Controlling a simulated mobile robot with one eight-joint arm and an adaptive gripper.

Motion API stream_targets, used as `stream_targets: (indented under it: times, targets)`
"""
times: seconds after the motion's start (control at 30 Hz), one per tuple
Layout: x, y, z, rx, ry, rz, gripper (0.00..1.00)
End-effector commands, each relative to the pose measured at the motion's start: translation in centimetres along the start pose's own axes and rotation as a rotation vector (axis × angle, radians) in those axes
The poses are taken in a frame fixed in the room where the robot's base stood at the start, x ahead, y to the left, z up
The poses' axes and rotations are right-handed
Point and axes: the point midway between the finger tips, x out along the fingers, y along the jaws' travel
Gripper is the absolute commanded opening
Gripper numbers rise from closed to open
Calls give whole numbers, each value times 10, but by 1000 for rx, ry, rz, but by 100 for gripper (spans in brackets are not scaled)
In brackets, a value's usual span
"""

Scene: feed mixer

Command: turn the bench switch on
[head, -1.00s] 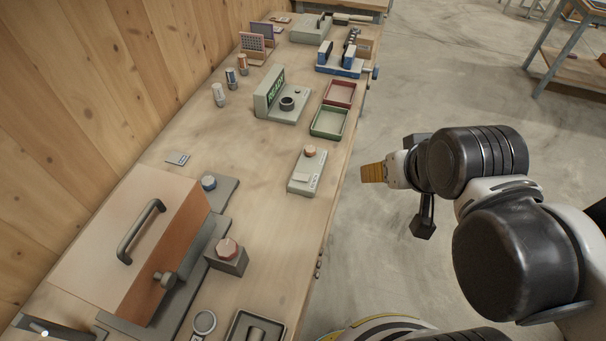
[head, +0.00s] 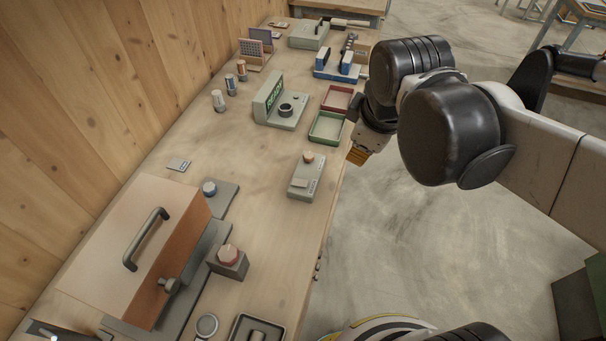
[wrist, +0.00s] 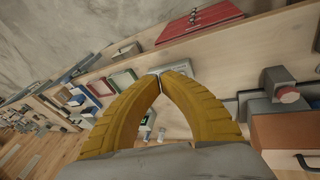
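A small pale grey box (head: 304,182) with a light rocker-like plate and a red-brown knob sits near the bench's right edge in the head view. It looks like the bench switch, but I cannot read its markings or tell its setting. My gripper (head: 356,157) hangs just past that edge, to the right of and beyond the box, pointing down and not touching it. In the wrist view my gripper's yellow fingers (wrist: 160,74) meet at the tips with nothing held. They cover part of the bench there.
A grey block with a red knob (head: 228,260) and an orange-brown handled box (head: 135,245) stand nearer. Green (head: 328,128) and red (head: 337,98) trays, a grey unit with a green display (head: 270,95) and a blue vise (head: 340,65) lie farther along. Bare wood surrounds the small box.

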Motion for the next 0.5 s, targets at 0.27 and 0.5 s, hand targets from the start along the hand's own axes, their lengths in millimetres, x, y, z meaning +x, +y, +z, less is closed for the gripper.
stream_targets:
  times: [0.27, 0.5]
  targets:
    - [13, 8, -55, -679, -74, -160, 0]
    - [37, 3, -98, -1253, -77, -330, 0]
